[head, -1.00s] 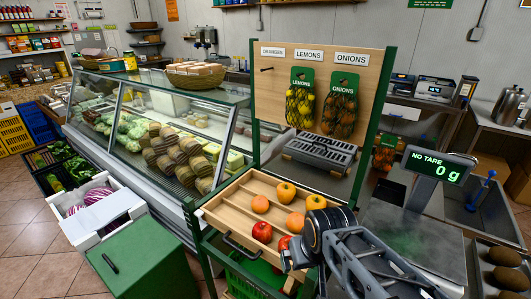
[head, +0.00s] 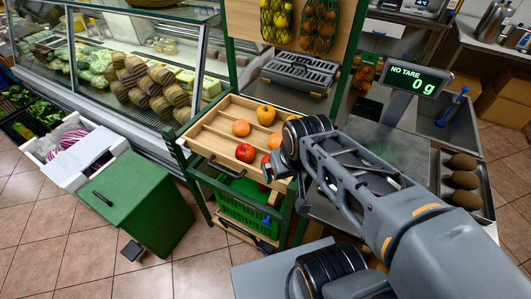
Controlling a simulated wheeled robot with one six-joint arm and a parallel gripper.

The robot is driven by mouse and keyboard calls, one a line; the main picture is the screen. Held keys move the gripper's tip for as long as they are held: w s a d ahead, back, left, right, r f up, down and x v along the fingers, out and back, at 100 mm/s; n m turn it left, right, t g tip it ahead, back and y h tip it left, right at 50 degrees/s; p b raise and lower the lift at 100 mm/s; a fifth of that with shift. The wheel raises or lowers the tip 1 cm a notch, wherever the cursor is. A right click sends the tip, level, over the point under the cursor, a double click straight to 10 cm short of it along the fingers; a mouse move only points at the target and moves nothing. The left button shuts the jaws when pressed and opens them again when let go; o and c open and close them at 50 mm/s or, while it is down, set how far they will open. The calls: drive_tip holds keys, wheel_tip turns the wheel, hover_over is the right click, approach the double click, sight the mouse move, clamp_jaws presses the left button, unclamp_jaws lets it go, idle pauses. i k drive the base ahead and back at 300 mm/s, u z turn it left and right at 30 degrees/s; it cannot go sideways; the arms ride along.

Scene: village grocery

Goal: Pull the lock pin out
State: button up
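I cannot clearly make out a lock pin. A small blue piece (head: 266,221) shows low on the front of the green stand, beside the green crate (head: 246,208); it is too small to tell whether it is the pin. Another blue upright piece with a handle (head: 454,104) stands at the metal basin on the right. My gripper (head: 270,181) is at the front right corner of the wooden fruit tray (head: 205,141), above the small blue piece. Its fingers are small and partly hidden by my arm, so their opening does not show.
The tray holds red apples (head: 245,152) and orange fruits (head: 241,128). A scale display (head: 418,80) reads 0 g at the right. A green box (head: 137,207) and a white crate (head: 75,150) stand on the left.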

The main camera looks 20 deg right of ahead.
sight(267, 222)
drive_tip(key=k, duration=0.95)
drive_tip(key=u, duration=1.15)
drive_tip(key=i, duration=0.7)
drive_tip(key=u, duration=0.35)
